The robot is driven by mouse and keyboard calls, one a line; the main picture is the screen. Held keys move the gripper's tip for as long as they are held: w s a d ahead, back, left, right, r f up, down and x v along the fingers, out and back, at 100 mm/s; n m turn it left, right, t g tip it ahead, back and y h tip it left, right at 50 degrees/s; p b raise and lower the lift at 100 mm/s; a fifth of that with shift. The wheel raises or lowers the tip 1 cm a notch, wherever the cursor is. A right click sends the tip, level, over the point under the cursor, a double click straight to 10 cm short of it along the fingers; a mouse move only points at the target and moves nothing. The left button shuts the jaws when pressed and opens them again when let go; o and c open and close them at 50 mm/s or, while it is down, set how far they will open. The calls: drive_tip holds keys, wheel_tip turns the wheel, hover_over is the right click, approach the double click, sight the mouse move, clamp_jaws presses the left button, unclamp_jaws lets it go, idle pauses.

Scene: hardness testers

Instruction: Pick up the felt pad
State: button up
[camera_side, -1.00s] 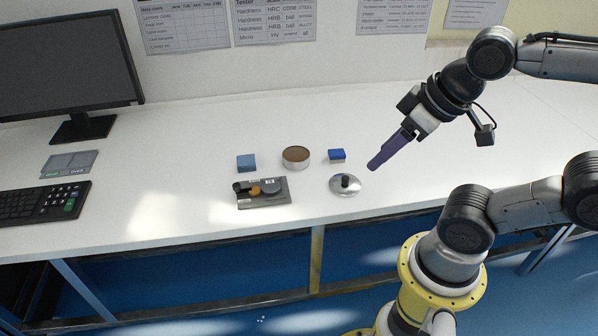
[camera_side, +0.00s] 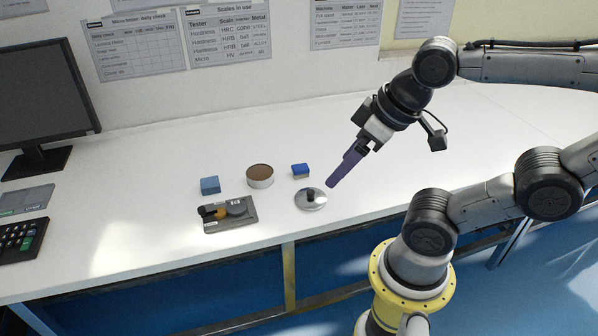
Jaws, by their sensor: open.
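I cannot tell for sure which thing is the felt pad. The candidates on the white bench are a light blue block (camera_side: 210,185), a darker blue block (camera_side: 300,170) with a pale lower edge, and a round light-rimmed tin (camera_side: 249,182) with a brown top (camera_side: 260,171). They stand in a loose row, apart from one another. My gripper (camera_side: 331,185), with long purple fingers, points down and left, to the right of all three. It is open and appears empty. The gap between its fingers is hidden from this side.
A silver disc with a black knob (camera_side: 311,202) lies just left of my fingertips. A grey tray (camera_side: 235,223) with small parts sits near the front edge. A monitor (camera_side: 40,95) and keyboard (camera_side: 18,240) stand at left. The bench's right side is clear.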

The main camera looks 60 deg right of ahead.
drive_tip(key=shift+o, duration=0.6)
